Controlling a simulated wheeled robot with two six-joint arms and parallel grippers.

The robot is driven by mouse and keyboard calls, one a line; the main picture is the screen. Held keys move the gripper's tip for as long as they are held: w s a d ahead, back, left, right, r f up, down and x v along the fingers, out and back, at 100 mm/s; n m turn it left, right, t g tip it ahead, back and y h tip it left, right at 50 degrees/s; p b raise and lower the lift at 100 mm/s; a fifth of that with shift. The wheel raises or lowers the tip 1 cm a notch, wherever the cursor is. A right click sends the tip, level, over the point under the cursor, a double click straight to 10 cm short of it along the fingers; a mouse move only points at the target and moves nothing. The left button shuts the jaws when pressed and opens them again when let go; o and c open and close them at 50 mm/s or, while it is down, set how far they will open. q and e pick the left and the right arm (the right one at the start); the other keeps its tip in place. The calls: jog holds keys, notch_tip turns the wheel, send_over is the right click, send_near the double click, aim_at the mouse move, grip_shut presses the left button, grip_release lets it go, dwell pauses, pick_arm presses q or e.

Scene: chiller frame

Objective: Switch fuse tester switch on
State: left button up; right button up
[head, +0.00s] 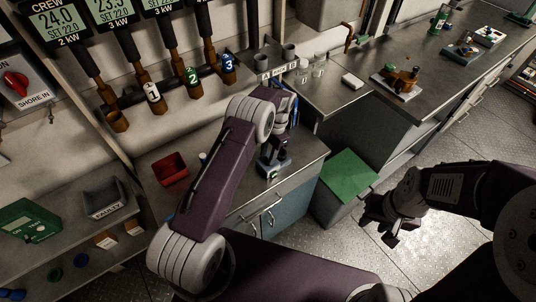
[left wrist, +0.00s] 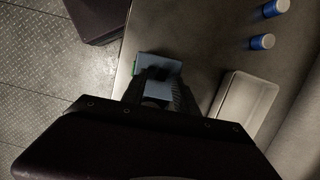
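A small blue-grey box (head: 272,169), which I take to be the fuse tester, sits near the front edge of the steel counter. It also shows in the left wrist view (left wrist: 162,66), with a green part at its left end. My left gripper (head: 272,155) points down right over this box. In the left wrist view its dark fingers (left wrist: 159,80) cover the middle of the box, with some blue visible between them. The switch is hidden, and I cannot tell whether the fingers touch anything. My right gripper (head: 387,226) hangs empty over the floor at the right, fingers apart.
A red tray (head: 170,169) stands on the counter left of my left arm. A green-topped bin (head: 348,175) stands right of the counter. A green box (head: 29,219) and a grey tray (head: 107,198) are at the left. Numbered handles (head: 191,78) hang at the back.

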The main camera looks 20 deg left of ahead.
pick_arm(q)
jog(key=b+v, duration=0.1)
jog(key=v, duration=0.8)
jog(key=shift+c, duration=0.4)
